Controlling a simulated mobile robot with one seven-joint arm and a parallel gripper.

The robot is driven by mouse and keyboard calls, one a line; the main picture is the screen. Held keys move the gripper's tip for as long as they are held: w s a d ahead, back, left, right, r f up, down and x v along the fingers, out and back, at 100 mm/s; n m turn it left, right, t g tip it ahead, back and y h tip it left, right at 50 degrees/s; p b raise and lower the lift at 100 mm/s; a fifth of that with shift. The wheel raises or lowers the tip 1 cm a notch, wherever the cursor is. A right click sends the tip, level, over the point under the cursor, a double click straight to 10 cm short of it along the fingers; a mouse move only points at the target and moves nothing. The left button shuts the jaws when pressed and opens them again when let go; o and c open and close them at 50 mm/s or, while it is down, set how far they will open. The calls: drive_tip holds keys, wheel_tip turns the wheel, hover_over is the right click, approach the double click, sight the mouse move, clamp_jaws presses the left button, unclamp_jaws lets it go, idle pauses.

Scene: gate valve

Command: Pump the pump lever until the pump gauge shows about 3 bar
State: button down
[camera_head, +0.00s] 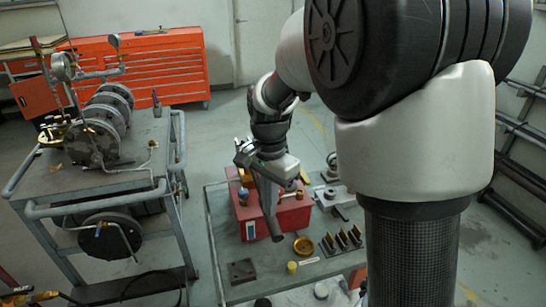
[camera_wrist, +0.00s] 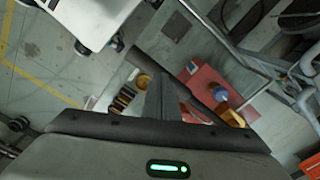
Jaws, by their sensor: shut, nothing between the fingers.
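A metal cart (camera_head: 25,180) on the left carries a flanged grey valve body (camera_head: 92,143). A round gauge (camera_head: 62,66) stands on piping at the cart's far left, with a smaller gauge (camera_head: 114,40) to its right. Their dials are too small to read.
The lower bench (camera_head: 217,245) holds a red box (camera_head: 285,217), which also shows in the wrist view (camera_wrist: 203,84), a brass dish (camera_head: 303,246), a dark block (camera_head: 242,271) and a slotted rack. A red tool cabinet (camera_head: 150,68) stands behind. Floor is free between cart and bench.

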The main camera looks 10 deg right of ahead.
wheel_tip(320, 180, up, 8)
drive_tip(key=p, duration=0.7)
drive_tip(key=shift+r, duration=0.25)
idle(0.5)
idle(0.5)
